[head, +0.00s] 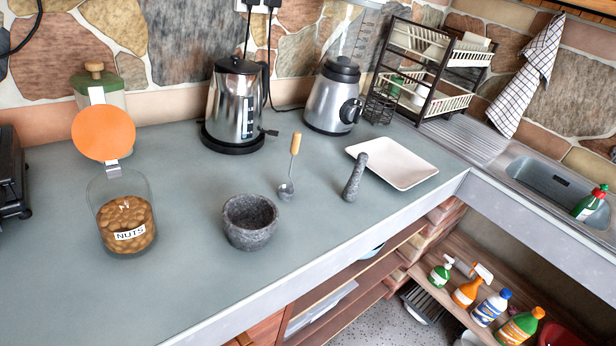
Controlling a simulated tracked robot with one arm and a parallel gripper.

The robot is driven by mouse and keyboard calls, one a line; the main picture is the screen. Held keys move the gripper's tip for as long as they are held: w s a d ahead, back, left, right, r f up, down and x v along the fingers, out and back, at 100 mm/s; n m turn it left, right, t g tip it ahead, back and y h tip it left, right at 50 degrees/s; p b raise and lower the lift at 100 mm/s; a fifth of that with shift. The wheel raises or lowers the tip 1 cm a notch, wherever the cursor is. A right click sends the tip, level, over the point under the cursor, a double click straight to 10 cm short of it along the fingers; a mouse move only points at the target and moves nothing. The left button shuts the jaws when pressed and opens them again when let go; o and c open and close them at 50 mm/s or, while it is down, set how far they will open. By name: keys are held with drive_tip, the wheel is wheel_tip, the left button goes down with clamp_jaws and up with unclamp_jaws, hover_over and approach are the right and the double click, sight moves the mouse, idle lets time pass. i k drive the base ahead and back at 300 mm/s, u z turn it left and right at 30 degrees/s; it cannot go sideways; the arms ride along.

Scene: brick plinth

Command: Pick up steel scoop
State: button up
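The steel scoop (287,188) is on the grey countertop (190,285), near the middle of the head view. Its steel bowl is at the lower end and its light wooden handle (295,144) points up and away from me, toward the kettle. It lies between the stone mortar and the stone pestle, apart from both. My gripper does not show in this view, so its state and its place relative to the scoop cannot be seen.
A stone mortar (250,222) stands left of the scoop, a pestle (354,178) and white tray (392,163) right. A kettle (235,105) and blender (334,98) stand behind. A nuts jar (126,222) with its orange lid raised is left. The counter's front edge is right and below.

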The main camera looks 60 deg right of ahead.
sight(286, 191)
drive_tip(key=k, duration=0.7)
drive_tip(key=z, duration=0.7)
drive_tip(key=i, duration=1)
drive_tip(key=u, duration=0.05)
